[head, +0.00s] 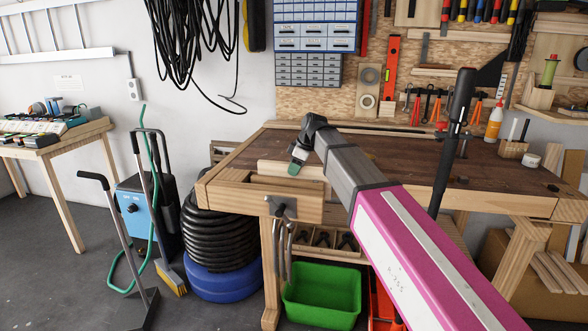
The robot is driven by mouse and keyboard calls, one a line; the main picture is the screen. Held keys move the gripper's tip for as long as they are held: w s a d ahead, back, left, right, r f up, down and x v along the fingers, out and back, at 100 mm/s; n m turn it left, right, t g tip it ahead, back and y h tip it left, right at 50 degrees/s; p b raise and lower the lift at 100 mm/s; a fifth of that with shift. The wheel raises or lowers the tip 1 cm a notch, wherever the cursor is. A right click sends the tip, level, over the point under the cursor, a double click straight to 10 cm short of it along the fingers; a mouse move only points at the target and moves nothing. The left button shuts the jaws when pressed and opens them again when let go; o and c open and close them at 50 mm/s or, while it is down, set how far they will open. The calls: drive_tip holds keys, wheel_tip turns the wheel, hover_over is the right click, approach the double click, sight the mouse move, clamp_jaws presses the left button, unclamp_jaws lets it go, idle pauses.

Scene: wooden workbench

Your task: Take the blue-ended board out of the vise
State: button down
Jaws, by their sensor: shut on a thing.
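The vise (245,200) is a thick wooden jaw at the front left corner of the bench, with a metal screw and handle below it. A pale board (271,168) stands on edge at the vise, its upper part showing above the jaw. My gripper (294,167) reaches down from above and is shut on the board near the middle of its visible length. A small dark teal patch shows at the fingertips; I cannot tell whether it is finger or board. The board's lower part is hidden by the jaw, and its right end is close to my arm. No clearly blue end shows.
The workbench top (400,160) is mostly clear behind my arm. A black upright post (447,150) stands to the right. A glue bottle (494,120), a pencil holder (513,149) and a white tub (530,160) are at the right rear. A green bin (322,295) sits below.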

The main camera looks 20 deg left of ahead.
drive_tip(key=c, duration=0.8)
unclamp_jaws()
drive_tip(key=shift+c, duration=0.2)
drive_tip(key=v, duration=1)
drive_tip(key=shift+w+d+r, duration=0.1)
drive_tip(key=shift+d+r, duration=0.05)
drive_tip(key=shift+r, duration=0.2)
